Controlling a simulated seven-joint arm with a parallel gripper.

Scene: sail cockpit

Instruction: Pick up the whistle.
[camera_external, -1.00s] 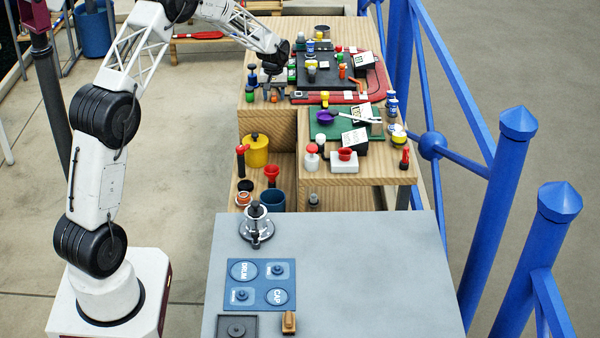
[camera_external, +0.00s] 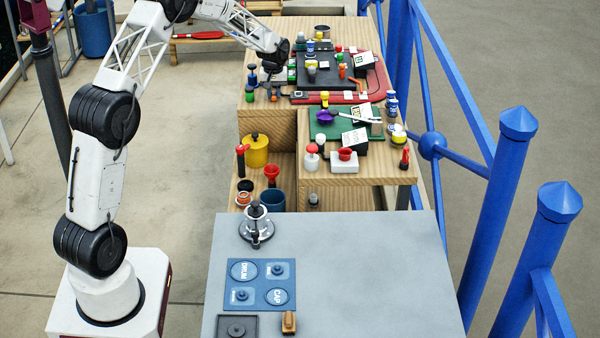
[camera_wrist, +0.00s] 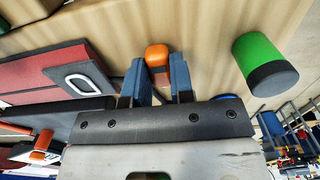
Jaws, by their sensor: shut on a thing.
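The whistle, a small orange rounded piece (camera_wrist: 157,54), sits between the two blue fingers of my gripper (camera_wrist: 157,68) in the wrist view. My gripper is shut on it, with a finger against each side. Its lower part is hidden between the fingers, and a brown surface shows behind it. In the external view my gripper (camera_external: 272,80) is low over the far left end of the wooden bench.
A green and dark cylinder (camera_wrist: 265,63) stands close to the right of my gripper in the wrist view. A red and dark tray (camera_wrist: 50,72) lies to the left. The bench (camera_external: 345,178) is crowded. The grey table (camera_external: 350,260) has much free room.

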